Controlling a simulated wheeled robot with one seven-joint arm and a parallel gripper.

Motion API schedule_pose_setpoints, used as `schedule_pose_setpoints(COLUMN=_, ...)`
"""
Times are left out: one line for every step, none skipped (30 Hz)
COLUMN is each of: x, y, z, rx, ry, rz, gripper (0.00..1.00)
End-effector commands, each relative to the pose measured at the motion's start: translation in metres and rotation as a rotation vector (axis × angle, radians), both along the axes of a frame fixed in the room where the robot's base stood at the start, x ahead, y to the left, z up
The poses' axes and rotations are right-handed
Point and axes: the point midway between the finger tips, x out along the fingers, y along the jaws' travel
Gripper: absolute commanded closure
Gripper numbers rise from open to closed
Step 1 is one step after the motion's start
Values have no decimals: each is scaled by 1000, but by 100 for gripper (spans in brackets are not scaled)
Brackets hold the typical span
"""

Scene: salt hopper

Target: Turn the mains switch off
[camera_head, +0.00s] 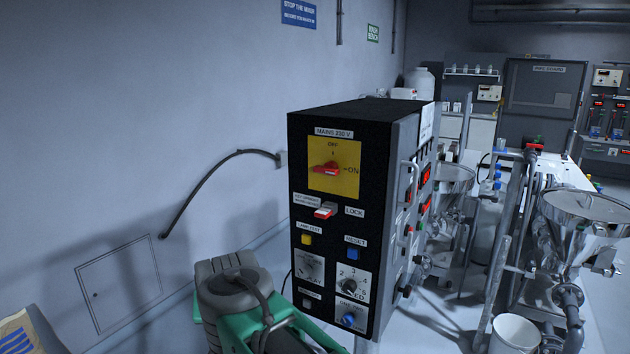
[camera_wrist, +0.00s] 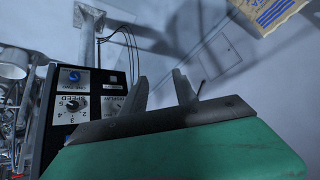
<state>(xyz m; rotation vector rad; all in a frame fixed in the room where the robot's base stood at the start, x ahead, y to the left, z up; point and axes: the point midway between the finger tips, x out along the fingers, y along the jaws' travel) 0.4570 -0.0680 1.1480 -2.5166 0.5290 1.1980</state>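The mains switch (camera_head: 326,169) is a red rotary handle on a yellow plate (camera_head: 345,187), under the label "MAINS 230 V" on the black control box (camera_head: 365,120). Its handle lies roughly level, on the line of the "ON" mark at its right; another mark sits above it. The switch does not show in the wrist view. My gripper (camera_wrist: 160,75) is open and empty in the wrist view, beside the lower part of the panel. In the head view my green arm end is low, in front of and left of the box; I cannot make out its fingertips there.
Below the switch are a red-and-white lock lever (camera_head: 326,210), a yellow button (camera_head: 306,239), a blue button (camera_head: 353,254) and several knobs. Steel hoppers (camera_head: 585,207) and a white bucket (camera_head: 515,335) stand right.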

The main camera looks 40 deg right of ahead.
Motion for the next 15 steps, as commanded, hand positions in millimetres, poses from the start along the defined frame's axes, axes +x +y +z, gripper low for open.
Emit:
schedule_pose_setpoints(x=36, y=-27, z=7, rx=26, ry=-141, rz=-171, gripper=65)
schedule_pose_setpoints(x=56, y=-46, z=26, rx=51, ry=-245, rz=-291, gripper=65)
schedule_pose_setpoints(x=78, y=-73, z=53, rx=90, ry=-396, rz=-454, gripper=65)
schedule_pose_setpoints(x=90, y=-92, z=74, rx=121, ry=-512, rz=-569, gripper=65)
schedule_pose_setpoints(x=97, y=-112, z=94, rx=155, ry=-629, rz=-682, gripper=65)
schedule_pose_setpoints(x=101, y=-136, z=119, rx=201, ry=-785, rz=-817, gripper=65)
schedule_pose_setpoints(x=100, y=-152, z=135, rx=235, ry=-897, rz=-907, gripper=65)
schedule_pose_setpoints(x=97, y=-166, z=150, rx=268, ry=-1005, rz=-990, gripper=65)
schedule_pose_setpoints(x=89, y=-181, z=166, rx=306, ry=-1137, rz=-1084, gripper=65)
schedule_pose_setpoints(x=82, y=-191, z=175, rx=332, ry=-1224, rz=-1143, gripper=65)
schedule_pose_setpoints(x=75, y=-198, z=183, rx=354, ry=-1303, rz=-1194, gripper=65)
schedule_pose_setpoints(x=65, y=-206, z=191, rx=378, ry=-1392, rz=-1245, gripper=65)
schedule_pose_setpoints(x=59, y=-210, z=196, rx=393, ry=-1444, rz=-1277, gripper=65)
schedule_pose_setpoints(x=54, y=-213, z=200, rx=403, ry=-1487, rz=-1299, gripper=65)
schedule_pose_setpoints(x=48, y=-217, z=205, rx=413, ry=-1525, rz=-1320, gripper=65)
